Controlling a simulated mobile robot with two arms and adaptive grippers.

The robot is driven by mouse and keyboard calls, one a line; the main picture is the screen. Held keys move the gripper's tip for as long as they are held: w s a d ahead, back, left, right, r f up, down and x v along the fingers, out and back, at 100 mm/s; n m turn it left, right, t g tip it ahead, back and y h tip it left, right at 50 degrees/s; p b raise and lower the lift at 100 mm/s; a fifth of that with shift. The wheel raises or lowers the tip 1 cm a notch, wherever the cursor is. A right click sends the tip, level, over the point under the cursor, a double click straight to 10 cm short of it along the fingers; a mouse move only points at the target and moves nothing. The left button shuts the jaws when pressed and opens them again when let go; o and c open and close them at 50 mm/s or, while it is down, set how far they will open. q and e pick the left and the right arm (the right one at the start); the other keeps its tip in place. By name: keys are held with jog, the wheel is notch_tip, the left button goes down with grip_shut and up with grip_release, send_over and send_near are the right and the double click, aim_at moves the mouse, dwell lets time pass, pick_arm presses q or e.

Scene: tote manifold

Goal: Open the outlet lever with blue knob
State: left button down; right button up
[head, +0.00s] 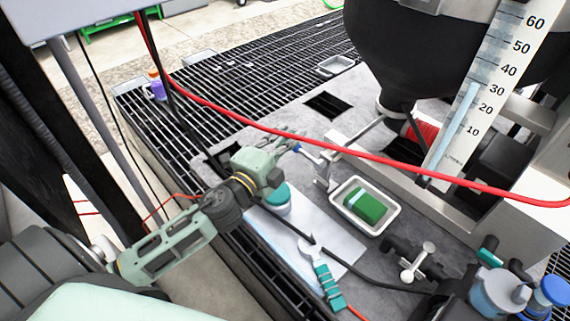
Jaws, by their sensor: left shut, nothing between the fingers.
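The outlet lever (310,154) is a thin pale metal bar with a small blue knob (297,148) at its left end. It joins metal fittings beside the white tray, below the dark hopper (410,60). My left gripper (298,136) reaches in from the left, its fingers shut and empty. The fingers appear just above and behind the blue knob in the head view; I cannot tell whether they touch it. My right gripper is not in view.
A red hose (370,157) crosses above the lever. A white tray (340,193) holding a green block (365,207) stands right of it. A teal-handled wrench (325,275) lies on a pale sheet below. A scale (485,85) stands beside the hopper.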

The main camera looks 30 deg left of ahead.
pick_arm(q)
jog(key=w+d+m+g+h, duration=0.25)
jog(key=m+h, duration=0.35)
jog(key=m, duration=0.4)
jog(key=m+g, duration=0.6)
jog(key=m, duration=0.3)
send_near(308, 156)
notch_tip(308, 156, up, 3)
jog(key=d, duration=0.2)
jog(key=a+f, duration=0.1)
jog(key=a, duration=0.1)
jog(key=s+a+f+m+g+y, duration=0.1)
jog(key=a, duration=0.1)
jog(key=a+f+g, duration=0.1)
jog(key=a, duration=0.1)
jog(key=shift+s+a+f+g+y, duration=0.15)
jog(key=shift+a+f+g+y, duration=0.1)
jog(key=shift+y, duration=0.15)
jog(key=shift+a+f+m, duration=0.2)
jog(key=shift+f+m, duration=0.05)
jog(key=shift+m, duration=0.05)
jog(key=x, duration=0.9)
jog(key=shift+d+f, duration=0.15)
jog(key=shift+f, duration=0.15)
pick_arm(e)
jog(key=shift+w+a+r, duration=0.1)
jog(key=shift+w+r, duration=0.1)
